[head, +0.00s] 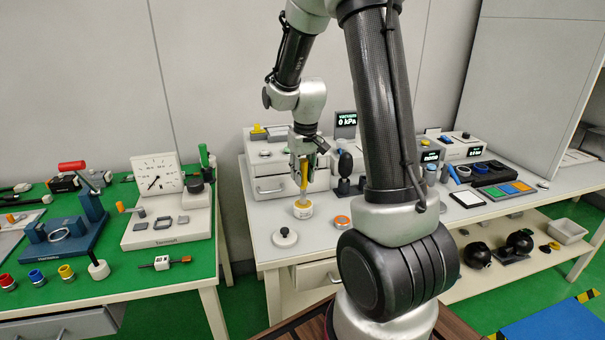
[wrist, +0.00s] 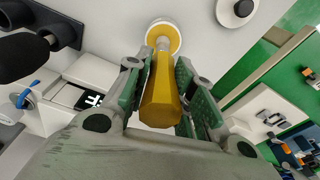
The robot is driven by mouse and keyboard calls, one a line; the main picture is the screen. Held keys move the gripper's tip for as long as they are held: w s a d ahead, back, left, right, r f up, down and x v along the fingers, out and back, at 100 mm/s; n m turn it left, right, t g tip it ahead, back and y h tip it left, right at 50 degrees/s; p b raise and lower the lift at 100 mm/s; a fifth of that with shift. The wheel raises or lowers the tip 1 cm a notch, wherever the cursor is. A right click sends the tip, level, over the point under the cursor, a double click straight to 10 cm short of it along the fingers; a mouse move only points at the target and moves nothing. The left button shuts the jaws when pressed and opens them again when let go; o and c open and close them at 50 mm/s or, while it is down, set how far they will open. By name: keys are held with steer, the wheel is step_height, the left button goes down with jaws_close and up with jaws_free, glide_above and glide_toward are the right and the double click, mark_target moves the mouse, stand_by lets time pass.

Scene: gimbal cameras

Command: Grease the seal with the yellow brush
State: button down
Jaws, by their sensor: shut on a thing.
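My gripper (head: 304,160) is shut on the yellow brush (head: 304,180), which points down. In the wrist view the brush's yellow handle (wrist: 160,98) lies between the green-padded fingers. The brush's lower end is at a small white and yellow pot (head: 303,209) on the right-hand table; the pot also shows in the wrist view (wrist: 163,34). The bristles are hidden, and I cannot tell how deep they sit in the pot. A pale ring (head: 58,234) lies on a blue fixture (head: 75,228) on the green table; I cannot tell whether it is the seal.
A white disc with a black knob (head: 285,238) lies front left of the pot, and an orange-topped piece (head: 342,220) to its right. A drawer unit (head: 270,186) stands behind. A gap separates this table from the green one (head: 130,274).

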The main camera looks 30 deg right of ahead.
mark_target(302, 160)
stand_by(0.4)
steer(key=shift+r, duration=3.5)
steer(key=shift+s, duration=0.1)
